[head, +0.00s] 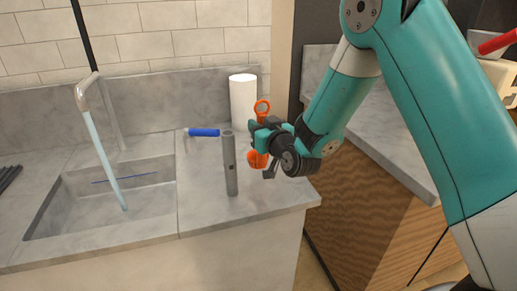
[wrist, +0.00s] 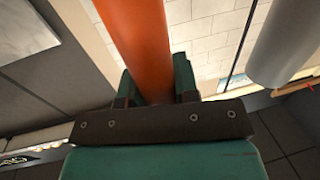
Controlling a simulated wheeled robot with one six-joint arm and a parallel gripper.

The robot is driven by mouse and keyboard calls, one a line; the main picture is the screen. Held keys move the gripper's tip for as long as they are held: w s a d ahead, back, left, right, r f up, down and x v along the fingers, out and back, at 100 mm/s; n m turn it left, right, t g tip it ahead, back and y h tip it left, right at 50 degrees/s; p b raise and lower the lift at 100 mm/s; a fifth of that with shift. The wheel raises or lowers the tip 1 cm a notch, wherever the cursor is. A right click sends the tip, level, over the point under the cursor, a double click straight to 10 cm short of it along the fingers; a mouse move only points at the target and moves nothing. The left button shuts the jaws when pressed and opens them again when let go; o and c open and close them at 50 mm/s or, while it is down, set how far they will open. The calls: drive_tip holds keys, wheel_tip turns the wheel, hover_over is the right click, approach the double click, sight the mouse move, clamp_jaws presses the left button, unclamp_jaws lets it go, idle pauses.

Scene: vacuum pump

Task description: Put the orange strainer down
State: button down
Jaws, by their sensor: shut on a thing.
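The orange strainer (head: 262,106) is in my gripper (head: 262,133) in the head view. Its ring-shaped end points up and its rounded orange end (head: 256,160) hangs below the fingers. The gripper is at the right part of the counter, in front of the white cylinder. In the wrist view the strainer's orange shaft (wrist: 140,45) runs between the two fingers of my gripper (wrist: 157,85), which are shut on it. Whether the strainer's lower end touches the counter cannot be told.
A grey upright tube (head: 230,165) stands close to the left of the gripper. A white cylinder (head: 243,98) stands behind. A blue-handled item (head: 203,132) lies on the counter (head: 205,205). The sink (head: 100,200) with running water is at left. Bare counter lies at the front.

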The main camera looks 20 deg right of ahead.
drive_tip(key=b, duration=0.4)
hover_over(256, 160)
drive_tip(key=shift+s+d+f, duration=0.1)
drive_tip(key=shift+d+f, duration=0.1)
drive_tip(key=shift+f, duration=1.1)
drive_tip(key=shift+d+f, duration=0.2)
drive_tip(key=shift+f, duration=1.05)
drive_tip(key=shift+f, duration=0.2)
drive_tip(key=c, duration=0.9)
unclamp_jaws()
drive_tip(key=shift+o, duration=0.2)
drive_tip(key=shift+r, duration=0.1)
